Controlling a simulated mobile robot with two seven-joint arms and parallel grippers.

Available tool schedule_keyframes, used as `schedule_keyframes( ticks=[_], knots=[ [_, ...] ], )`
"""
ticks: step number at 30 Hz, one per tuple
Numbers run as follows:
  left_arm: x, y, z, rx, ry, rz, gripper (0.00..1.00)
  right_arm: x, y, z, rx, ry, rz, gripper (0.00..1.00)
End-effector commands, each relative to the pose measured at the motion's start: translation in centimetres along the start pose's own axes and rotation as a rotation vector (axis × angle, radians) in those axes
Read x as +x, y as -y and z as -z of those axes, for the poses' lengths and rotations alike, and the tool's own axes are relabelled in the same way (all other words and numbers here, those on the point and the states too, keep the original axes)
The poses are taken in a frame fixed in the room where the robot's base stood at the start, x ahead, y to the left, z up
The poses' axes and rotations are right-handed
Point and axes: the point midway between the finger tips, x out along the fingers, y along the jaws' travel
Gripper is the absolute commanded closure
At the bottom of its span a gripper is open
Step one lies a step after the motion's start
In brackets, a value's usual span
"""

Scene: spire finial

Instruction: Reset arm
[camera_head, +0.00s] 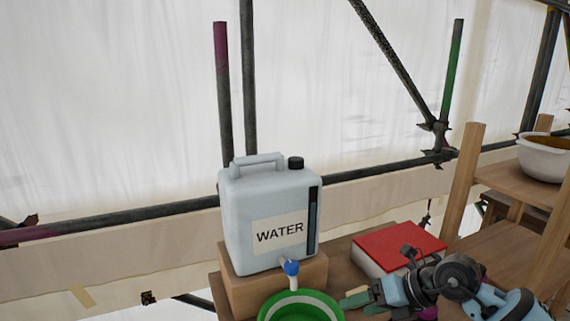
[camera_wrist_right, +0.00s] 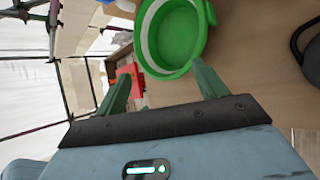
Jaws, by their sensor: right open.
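My right gripper (camera_head: 356,301) comes in from the lower right of the head view, just right of a green bucket (camera_head: 335,317). In the right wrist view the two green fingers of this gripper (camera_wrist_right: 160,82) stand wide apart with nothing held between them. The green bucket, with a white band, shows beyond the fingertips there (camera_wrist_right: 183,40). I cannot tell whether a finger touches it. My left gripper is in neither view.
A white water container (camera_head: 250,205) with a blue tap (camera_head: 291,268) stands on a wooden block (camera_head: 238,293). A red-topped box (camera_head: 400,246) sits behind my right arm. A wooden shelf (camera_head: 505,182) with a white bowl (camera_head: 545,158) stands right. Scaffold poles (camera_head: 150,213) run behind.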

Motion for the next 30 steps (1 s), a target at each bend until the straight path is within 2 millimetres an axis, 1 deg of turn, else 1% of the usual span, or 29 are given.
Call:
schedule_keyframes(
  ticks=[1, 2, 3, 6, 9, 11, 13, 15, 17, 20, 23, 24, 26, 27, 29, 30],
  knots=[
    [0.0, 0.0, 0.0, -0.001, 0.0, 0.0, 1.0, 1.1, -2.2, 0.8, 0.026, 0.037, -0.119, 0.29],
    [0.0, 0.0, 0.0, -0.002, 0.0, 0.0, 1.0, 1.5, -3.5, 1.0, 0.044, 0.063, -0.185, 0.29],
    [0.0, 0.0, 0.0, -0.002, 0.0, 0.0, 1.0, 1.8, -5.1, 1.2, 0.074, 0.102, -0.274, 0.29],
    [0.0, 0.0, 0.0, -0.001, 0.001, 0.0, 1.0, 1.7, -8.4, 1.5, 0.173, 0.207, -0.475, 0.29],
    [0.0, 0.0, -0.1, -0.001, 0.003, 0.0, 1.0, 0.8, -10.6, 1.4, 0.306, 0.325, -0.651, 0.29],
    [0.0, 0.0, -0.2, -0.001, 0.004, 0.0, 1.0, -0.1, -11.3, 1.1, 0.401, 0.401, -0.742, 0.29],
    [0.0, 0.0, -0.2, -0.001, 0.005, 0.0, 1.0, -1.2, -11.4, 0.8, 0.524, 0.492, -0.832, 0.29],
    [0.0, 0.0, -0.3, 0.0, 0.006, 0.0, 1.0, -2.3, -10.8, 0.7, 0.661, 0.585, -0.903, 0.29],
    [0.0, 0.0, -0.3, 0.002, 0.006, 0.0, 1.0, -3.2, -9.7, 0.7, 0.786, 0.666, -0.947, 0.29],
    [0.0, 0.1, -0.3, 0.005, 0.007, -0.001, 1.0, -4.3, -7.0, 1.3, 1.011, 0.801, -0.986, 0.29],
    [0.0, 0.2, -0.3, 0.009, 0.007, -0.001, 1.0, -4.9, -3.6, 2.8, 1.251, 0.927, -0.979, 0.29],
    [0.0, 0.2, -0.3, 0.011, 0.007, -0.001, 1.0, -5.0, -2.0, 3.7, 1.352, 0.974, -0.963, 0.29],
    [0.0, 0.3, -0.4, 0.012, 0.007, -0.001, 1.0, -4.9, 0.2, 5.4, 1.502, 1.042, -0.924, 0.29],
    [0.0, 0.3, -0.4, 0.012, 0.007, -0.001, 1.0, -4.8, 1.7, 6.8, 1.605, 1.082, -0.887, 0.29],
    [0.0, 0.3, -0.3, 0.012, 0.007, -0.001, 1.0, -4.5, 3.8, 9.2, 1.757, 1.138, -0.819, 0.29],
    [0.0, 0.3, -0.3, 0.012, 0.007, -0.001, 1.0, -4.2, 5.1, 11.1, 1.857, 1.169, -0.761, 0.29]
  ],
)
